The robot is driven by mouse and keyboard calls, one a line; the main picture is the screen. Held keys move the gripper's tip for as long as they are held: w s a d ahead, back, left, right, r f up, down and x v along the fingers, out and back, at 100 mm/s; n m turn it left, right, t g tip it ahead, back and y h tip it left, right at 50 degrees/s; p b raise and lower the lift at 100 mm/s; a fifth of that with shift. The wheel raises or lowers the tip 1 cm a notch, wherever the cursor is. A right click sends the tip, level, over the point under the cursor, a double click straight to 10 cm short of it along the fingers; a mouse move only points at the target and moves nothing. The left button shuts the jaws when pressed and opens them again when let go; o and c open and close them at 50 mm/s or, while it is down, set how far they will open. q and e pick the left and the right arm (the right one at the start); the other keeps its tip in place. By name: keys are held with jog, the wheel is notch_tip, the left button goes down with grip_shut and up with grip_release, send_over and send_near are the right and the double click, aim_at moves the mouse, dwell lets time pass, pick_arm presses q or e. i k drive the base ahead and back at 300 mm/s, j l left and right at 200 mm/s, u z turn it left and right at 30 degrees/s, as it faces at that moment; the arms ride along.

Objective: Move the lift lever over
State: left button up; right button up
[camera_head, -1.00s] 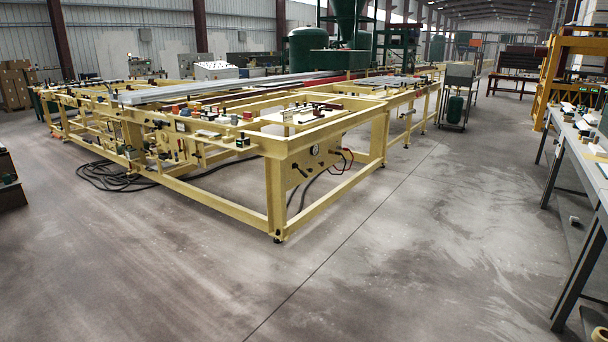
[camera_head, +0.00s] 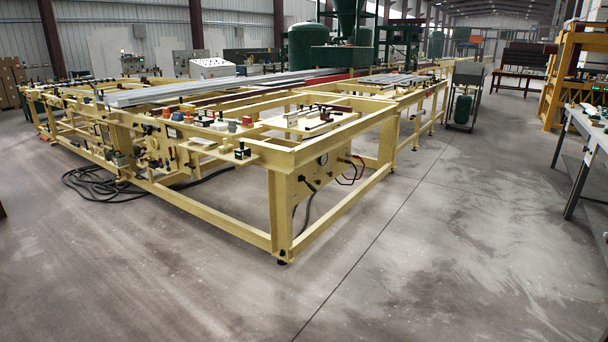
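A long pale-yellow steel frame (camera_head: 335,261) stands ahead of me, its near corner a little left of the middle of the view. On its near end is a yellow panel (camera_head: 311,200) with a round gauge (camera_head: 322,160) and a small dark lever-like handle (camera_head: 308,183). More small dark handles and blocks (camera_head: 242,152) sit along the long left side. I cannot tell for sure which of these is the lift lever or how it is set. Neither of my grippers is in view.
Open concrete floor (camera_head: 430,260) lies in front and to the right of the frame. Black cables (camera_head: 95,187) lie on the floor at left. A grey workbench (camera_head: 588,135) stands at the right edge. A cart with a green tank (camera_head: 462,108) stands further back.

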aim_at(313, 189)
jog(key=i+j+u, duration=0.25)
jog(key=i, duration=0.9)
jog(key=i+u, duration=0.25)
jog(key=i, duration=0.95)
